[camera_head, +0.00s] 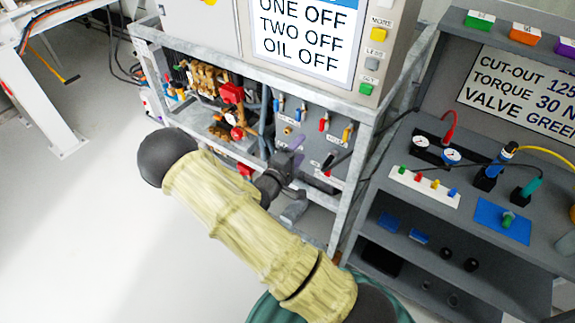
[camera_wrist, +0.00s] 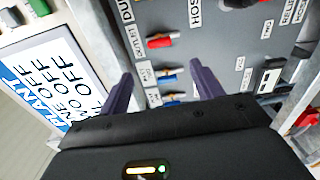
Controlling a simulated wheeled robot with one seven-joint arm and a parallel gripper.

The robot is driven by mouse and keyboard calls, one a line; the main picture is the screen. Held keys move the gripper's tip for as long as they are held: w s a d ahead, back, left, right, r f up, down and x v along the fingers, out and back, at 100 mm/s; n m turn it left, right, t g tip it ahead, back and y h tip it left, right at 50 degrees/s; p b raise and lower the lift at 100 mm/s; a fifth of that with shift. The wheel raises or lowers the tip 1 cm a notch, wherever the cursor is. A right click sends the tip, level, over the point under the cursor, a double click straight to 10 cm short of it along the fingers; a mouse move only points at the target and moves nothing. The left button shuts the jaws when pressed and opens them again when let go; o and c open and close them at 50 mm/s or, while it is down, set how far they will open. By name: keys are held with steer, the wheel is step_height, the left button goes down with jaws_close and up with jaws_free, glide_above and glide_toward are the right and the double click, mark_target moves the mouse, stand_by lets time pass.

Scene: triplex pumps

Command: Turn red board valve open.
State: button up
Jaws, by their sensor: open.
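The red board valve (camera_head: 323,123) is a small red lever on the grey panel, in a row with two blue valves (camera_head: 289,108) and a yellow valve (camera_head: 347,133). In the wrist view the red valve (camera_wrist: 160,42) shows just beyond the fingertips, its lever pointing right in the picture. The blue valves (camera_wrist: 168,77) sit lower, seen between the fingers. My gripper (camera_wrist: 160,72) is open and empty, with purple fingers spread. In the head view my gripper (camera_head: 287,160) is in front of the panel, low and left of the red valve. I see no contact.
A grey frame (camera_head: 262,78) surrounds the panel, with a post (camera_head: 352,180) at its right. Brass and red pump parts (camera_head: 210,90) stand at the left. A grey bench (camera_head: 405,150) with gauges and plugs is at the right. The floor (camera_head: 100,220) at left is clear.

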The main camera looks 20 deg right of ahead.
steer(key=v, duration=0.5)
steer(key=shift+s+a, duration=0.25)
steer(key=shift+a, duration=0.05)
steer(key=s+a+r+m+g+y+p, duration=0.45)
steer(key=a+r+m+y, duration=0.2)
steer(key=y, duration=0.65)
steer(key=s+d+r+m+g+y, duration=0.1)
steer(key=s+d+r+g, duration=0.2)
steer(key=s+r, duration=0.5)
steer(key=s+g+p, duration=0.1)
steer(key=s, duration=0.2)
steer(key=shift+s, duration=0.35)
